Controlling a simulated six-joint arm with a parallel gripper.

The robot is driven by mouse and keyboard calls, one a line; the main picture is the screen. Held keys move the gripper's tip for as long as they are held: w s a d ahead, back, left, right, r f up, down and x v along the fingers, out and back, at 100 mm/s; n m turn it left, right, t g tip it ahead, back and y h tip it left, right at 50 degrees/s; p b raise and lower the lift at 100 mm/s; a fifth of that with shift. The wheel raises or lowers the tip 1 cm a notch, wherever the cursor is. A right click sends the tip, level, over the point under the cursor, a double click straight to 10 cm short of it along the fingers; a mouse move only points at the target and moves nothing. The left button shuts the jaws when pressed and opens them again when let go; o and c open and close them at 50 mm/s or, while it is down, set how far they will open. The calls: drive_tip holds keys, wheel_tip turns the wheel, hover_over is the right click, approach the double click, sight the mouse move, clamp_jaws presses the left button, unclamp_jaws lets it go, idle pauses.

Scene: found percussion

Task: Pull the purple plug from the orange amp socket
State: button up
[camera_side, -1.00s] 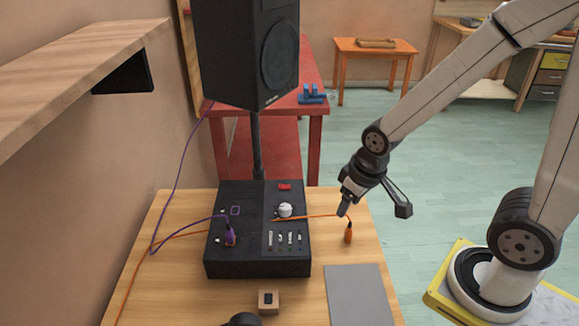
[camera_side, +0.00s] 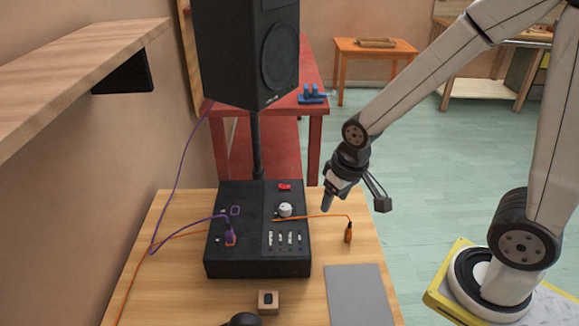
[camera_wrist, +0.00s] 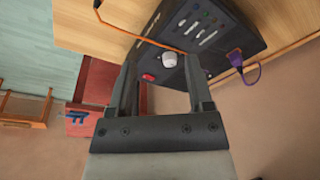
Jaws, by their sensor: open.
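The purple plug (camera_side: 230,230) stands upright in the orange socket (camera_side: 230,241) on the left part of the black amp (camera_side: 258,262). A purple cable runs from it to the left. In the wrist view the purple plug (camera_wrist: 236,60) shows at the right, on the amp (camera_wrist: 225,68). My gripper (camera_side: 327,206) hangs above the table, to the right of the amp and apart from the plug. In the wrist view its two fingers (camera_wrist: 162,75) are spread with nothing held between them. The orange socket is mostly covered by the plug.
An orange plug (camera_side: 348,234) on an orange cable stands right of the amp. A white knob (camera_side: 285,209) and a red switch (camera_side: 285,187) are on the amp. A speaker (camera_side: 250,55) rises behind it. A grey mat (camera_side: 358,295) and small wooden block (camera_side: 268,301) lie in front.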

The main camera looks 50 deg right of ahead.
drive_tip(key=w+a+f+m+g, duration=0.1)
drive_tip(key=w+a+m, duration=0.3)
drive_tip(key=w+a, duration=0.5)
drive_tip(key=m+g, duration=0.1)
drive_tip(key=m, duration=0.3)
hover_over(228, 228)
wheel_tip(228, 228, down, 4)
drive_tip(key=shift+s+r, duration=0.1)
drive_tip(key=shift+r, duration=0.15)
drive_tip(key=shift+f, duration=0.1)
drive_tip(key=shift+f, duration=3.8)
clamp_jaws()
drive_tip(key=shift+r, duration=1.25)
